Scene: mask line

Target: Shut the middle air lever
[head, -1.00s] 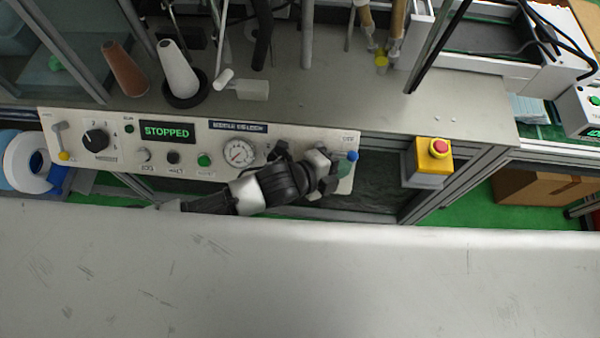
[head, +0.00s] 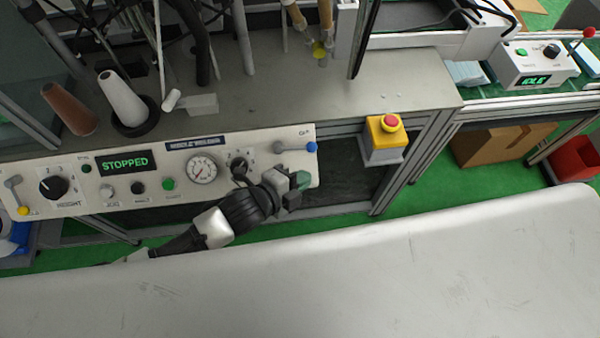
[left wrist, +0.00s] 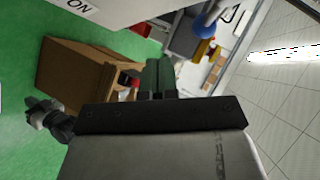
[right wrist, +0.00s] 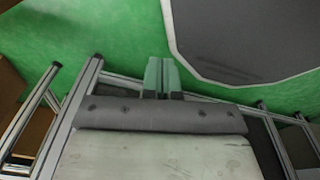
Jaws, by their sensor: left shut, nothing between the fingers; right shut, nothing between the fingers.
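The lever with the blue knob (head: 311,146) is at the right end of the white control panel (head: 75,198). Its handle lies nearly level, knob to the right, just below a small label that seems to read OFF. A lever with a yellow knob (head: 23,211) is at the panel's left end, knob pointing down. My left gripper (head: 301,181) is shut and empty, just below the blue knob and apart from it. My right gripper (right wrist: 163,76) is shut and empty, outside the head view.
The panel display (head: 122,163) reads STOPPED. A red emergency button (head: 390,122) on a yellow box stands right of the panel. A control box (head: 535,65) with a red-knobbed lever (head: 589,32) is at far right. A pale surface (head: 300,290) fills the foreground.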

